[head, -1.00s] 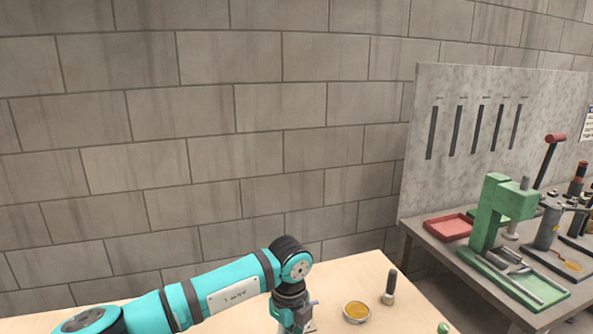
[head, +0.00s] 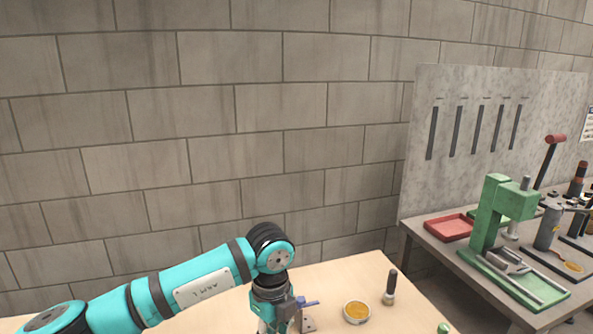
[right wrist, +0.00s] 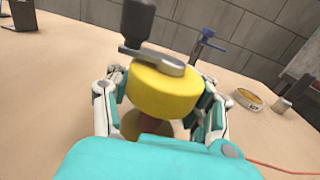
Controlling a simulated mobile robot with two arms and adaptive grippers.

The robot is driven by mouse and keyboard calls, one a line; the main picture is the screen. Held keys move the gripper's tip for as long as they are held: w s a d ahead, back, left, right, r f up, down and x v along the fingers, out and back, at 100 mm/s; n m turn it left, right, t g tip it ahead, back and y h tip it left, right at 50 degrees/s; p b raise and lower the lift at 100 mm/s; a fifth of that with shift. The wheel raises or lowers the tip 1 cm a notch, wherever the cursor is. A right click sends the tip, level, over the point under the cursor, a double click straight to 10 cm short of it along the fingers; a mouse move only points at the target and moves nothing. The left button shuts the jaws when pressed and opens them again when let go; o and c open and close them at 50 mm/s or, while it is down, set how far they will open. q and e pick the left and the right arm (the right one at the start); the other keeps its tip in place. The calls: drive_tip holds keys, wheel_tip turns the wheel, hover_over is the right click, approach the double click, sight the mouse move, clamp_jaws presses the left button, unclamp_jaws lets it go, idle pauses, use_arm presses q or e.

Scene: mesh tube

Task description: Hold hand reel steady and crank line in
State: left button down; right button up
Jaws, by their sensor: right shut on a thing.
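The hand reel shows in the right wrist view as a yellow round drum (right wrist: 165,90) with a grey crank arm (right wrist: 152,58) across its top and a black knob (right wrist: 138,20) standing on it. My right gripper (right wrist: 160,100) is shut on the reel, with one finger on each side of the drum. A thin orange line (right wrist: 285,168) lies on the table at the lower right. In the head view my left gripper (head: 274,322) points down at the bottom edge and is mostly cut off, so its fingertips are hidden. The reel is not seen in the head view.
A blue-handled metal fixture (head: 308,303) stands right of my left gripper. A round tin with amber contents (head: 357,312) and a dark-handled brush-like tool (head: 390,288) stand farther right on the wooden table (head: 345,275). A side bench with a green press (head: 495,215) is at right.

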use_arm(q)
wheel_tip(320, 180, down, 7)
idle(0.5)
drive_tip(key=shift+s+d, duration=0.15)
drive_tip(key=shift+d, duration=0.5)
idle(0.8)
drive_tip(key=shift+w+d+r, duration=0.1)
drive_tip(key=shift+w, duration=0.3)
drive_tip(key=shift+w+d, duration=0.8)
drive_tip(key=shift+w+d, duration=0.1)
drive_tip(key=shift+d, duration=0.1)
idle(0.4)
drive_tip(key=shift+w+a, duration=0.1)
drive_tip(key=shift+w, duration=0.05)
